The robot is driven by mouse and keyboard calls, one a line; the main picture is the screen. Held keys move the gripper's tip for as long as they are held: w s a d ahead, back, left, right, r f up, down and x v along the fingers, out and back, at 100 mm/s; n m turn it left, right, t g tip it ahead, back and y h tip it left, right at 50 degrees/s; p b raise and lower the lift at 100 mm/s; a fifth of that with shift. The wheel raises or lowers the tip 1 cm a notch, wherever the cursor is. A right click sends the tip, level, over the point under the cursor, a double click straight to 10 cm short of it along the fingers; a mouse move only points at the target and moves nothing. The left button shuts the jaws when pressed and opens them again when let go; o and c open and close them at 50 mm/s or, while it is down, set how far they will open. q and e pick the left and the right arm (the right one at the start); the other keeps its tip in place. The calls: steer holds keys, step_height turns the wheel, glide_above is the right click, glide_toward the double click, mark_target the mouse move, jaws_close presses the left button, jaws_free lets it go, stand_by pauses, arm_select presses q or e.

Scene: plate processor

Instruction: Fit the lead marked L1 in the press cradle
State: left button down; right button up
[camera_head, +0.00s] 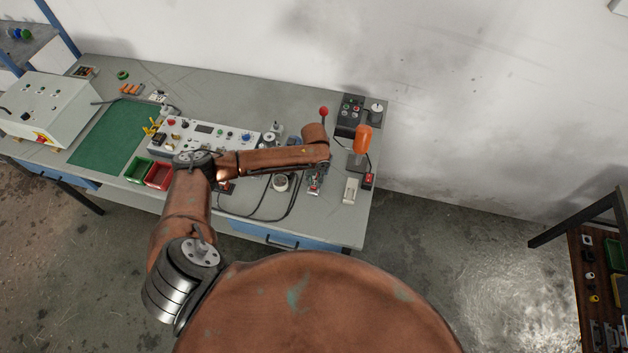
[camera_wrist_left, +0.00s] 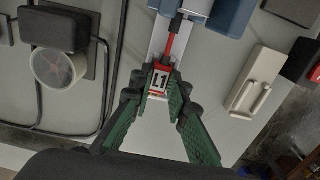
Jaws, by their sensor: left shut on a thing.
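The lead marked L1 (camera_wrist_left: 159,79) has a red and white tag and a red length running up to a dark end at the blue press (camera_wrist_left: 232,14) in the left wrist view. My left gripper (camera_wrist_left: 160,90) is shut on the tag, its green-padded fingers on both sides. The lead's dark end lies over a pale strip at the press, between blue parts; I cannot tell whether it is seated in the cradle. In the head view my left gripper (camera_head: 315,182) is small at the end of my arm, which hides much of the press. My right gripper is not in view.
A white switch block (camera_wrist_left: 255,82) stands right of the gripper. A round gauge-like part (camera_wrist_left: 54,68) and black cables (camera_wrist_left: 107,60) lie left. In the head view, a red-knobbed lever (camera_head: 323,111), an orange-handled tool (camera_head: 362,139) and a control panel (camera_head: 205,136) stand nearby.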

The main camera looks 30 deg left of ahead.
arm_select(q)
steer(key=c, duration=1.8)
jaws_free()
steer(key=shift+o, duration=0.2)
step_height(320, 180, up, 12)
